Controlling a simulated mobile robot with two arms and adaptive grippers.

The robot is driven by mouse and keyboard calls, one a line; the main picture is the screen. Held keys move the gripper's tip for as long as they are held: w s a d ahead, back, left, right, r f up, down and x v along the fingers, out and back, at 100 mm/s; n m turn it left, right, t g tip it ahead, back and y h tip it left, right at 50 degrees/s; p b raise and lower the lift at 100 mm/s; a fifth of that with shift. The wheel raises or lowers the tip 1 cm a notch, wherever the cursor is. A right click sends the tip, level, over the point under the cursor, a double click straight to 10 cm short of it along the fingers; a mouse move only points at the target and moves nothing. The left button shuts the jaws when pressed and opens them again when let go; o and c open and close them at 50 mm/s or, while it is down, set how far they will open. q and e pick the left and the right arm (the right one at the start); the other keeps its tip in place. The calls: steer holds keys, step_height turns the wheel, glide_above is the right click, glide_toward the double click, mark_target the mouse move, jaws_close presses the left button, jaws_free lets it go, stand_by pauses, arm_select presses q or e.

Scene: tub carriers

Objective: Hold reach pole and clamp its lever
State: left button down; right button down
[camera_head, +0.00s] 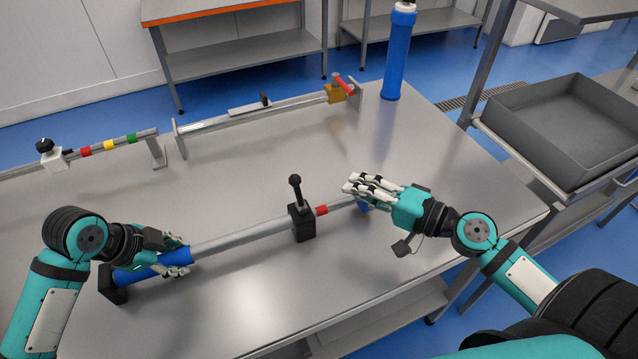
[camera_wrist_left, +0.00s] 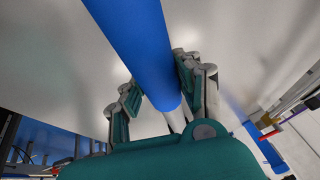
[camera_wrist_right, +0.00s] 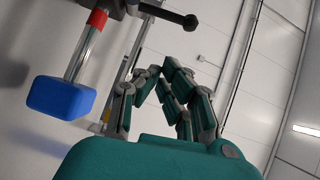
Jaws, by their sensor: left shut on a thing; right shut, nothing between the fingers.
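The reach pole lies across the bench, with a blue grip (camera_head: 150,268) at its left, a grey tube (camera_head: 240,238), a black clamp (camera_head: 302,222), a red band (camera_head: 321,210) and a blue end block at its right. The clamp's black lever (camera_head: 296,190) stands up, knob on top. My left gripper (camera_head: 180,257) is shut around the blue grip, which also runs between its fingers in the left wrist view (camera_wrist_left: 140,45). My right gripper (camera_head: 357,186) is shut and empty above the pole's right end.
A rail with a red handle (camera_head: 343,82) and a rod with coloured bands (camera_head: 108,144) lie at the back of the bench. A blue bottle-like cylinder (camera_head: 398,55) stands at the back corner. A grey tray (camera_head: 560,125) sits on a cart to the right. The bench between is clear.

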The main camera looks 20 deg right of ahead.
mark_target(296, 187)
steer(key=shift+w+a+f, duration=0.1)
steer(key=shift+w+a, duration=0.6)
steer(key=shift+a, duration=0.35)
steer(key=shift+w+a+f, duration=0.15)
steer(key=shift+w+a, duration=0.6)
steer(key=shift+a, duration=0.25)
steer(key=shift+w+a+f, duration=0.1)
steer(key=shift+w+a, duration=0.6)
steer(key=shift+a, duration=0.35)
steer(key=shift+a, duration=0.1)
steer(key=a+n, duration=0.1)
steer(key=a+r+n+g+h, duration=0.1)
steer(key=shift+a+n+h, duration=0.1)
steer(key=shift+n+h, duration=0.2)
steer(key=shift+n, duration=0.1)
steer(key=shift+a+n+g+h, duration=0.7)
steer(key=shift+a+n+h, duration=0.3)
steer(key=shift+a+n, duration=0.15)
steer(key=shift+a+f+n+h, duration=0.3)
steer(key=shift+a+n+h, duration=0.4)
steer(key=shift+n+h, duration=0.1)
steer(key=shift+a+f+n+g+h, duration=0.3)
steer(key=shift+a+f+n+h, duration=0.1)
steer(key=shift+a+n+h, duration=0.35)
steer(key=shift+a+f+h, duration=0.15)
steer(key=shift+f+h, duration=0.1)
steer(key=shift+h, duration=0.2)
steer(key=shift+a+f+n, duration=0.3)
